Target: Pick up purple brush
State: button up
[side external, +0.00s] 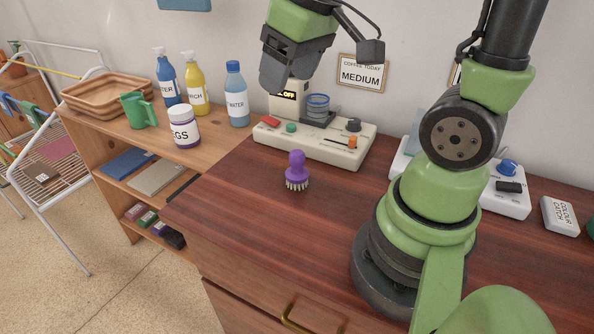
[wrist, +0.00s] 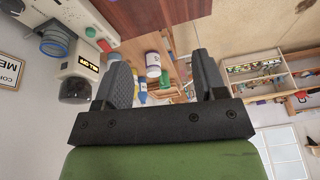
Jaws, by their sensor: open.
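The purple brush (side external: 297,169) stands on the dark red wooden dresser top in the side external view, knob up and pale bristles down. It is just in front of a cream control panel. My gripper (side external: 276,82) is above and behind the brush, near the back wall, apart from everything. In the wrist view my gripper (wrist: 163,82) has its two dark fingers spread wide with nothing between them. I cannot make out the brush in the wrist view.
Left on a lower shelf unit are an EGS jar (side external: 185,127), bottles (side external: 236,95), a green mug (side external: 137,111) and wooden trays (side external: 104,92). A white device (side external: 508,195) sits right. The dresser top around the brush is clear.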

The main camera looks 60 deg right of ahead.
aim_at(297, 165)
jog(key=w+d+f+n+g, duration=0.1)
jog(key=d+f, duration=0.1)
jog(key=f, duration=0.1)
jog(key=w+d+f+g, duration=0.1)
jog(key=d+f, duration=0.1)
jog(key=f, duration=0.2)
jog(key=w+d+f+n+g, duration=0.1)
jog(key=d+f, duration=0.1)
jog(key=f, duration=0.1)
jog(key=shift+w+d+f+n, duration=0.15)
jog(key=shift+d+f+n, duration=0.1)
jog(key=shift+d+n, duration=0.05)
jog(key=shift+n+g, duration=0.4)
jog(key=f, duration=0.3)
jog(key=d+f, duration=0.1)
jog(key=f, duration=0.3)
jog(key=shift+d, duration=0.2)
jog(key=shift+f, duration=2.95)
jog(key=c, duration=0.7)
